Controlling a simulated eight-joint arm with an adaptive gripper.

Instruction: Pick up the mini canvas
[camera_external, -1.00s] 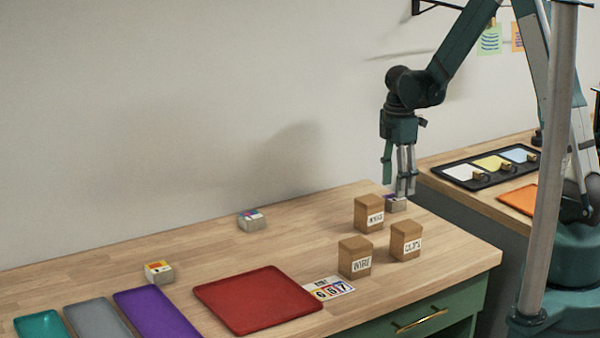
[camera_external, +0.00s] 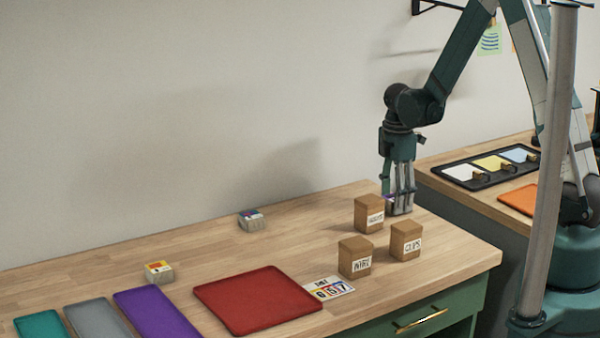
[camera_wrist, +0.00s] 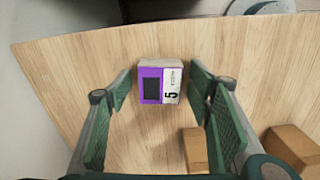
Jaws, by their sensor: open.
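A small block with a purple and white top marked 5, which looks like a mini canvas (camera_wrist: 160,82), sits on the wooden table. In the wrist view it lies between my gripper's (camera_wrist: 160,88) two green finger pads, with a gap on both sides. My gripper is open. In the external view my gripper (camera_external: 399,208) points straight down at the table's back right and hides most of that block. Two similar small blocks stand elsewhere: one near the wall (camera_external: 251,220) and one at the left (camera_external: 159,272).
Brown labelled boxes stand close by: one beside my gripper (camera_external: 368,215), one in front (camera_external: 405,241), one further left (camera_external: 354,257). A red tray (camera_external: 258,300) lies left of a number card (camera_external: 330,288).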

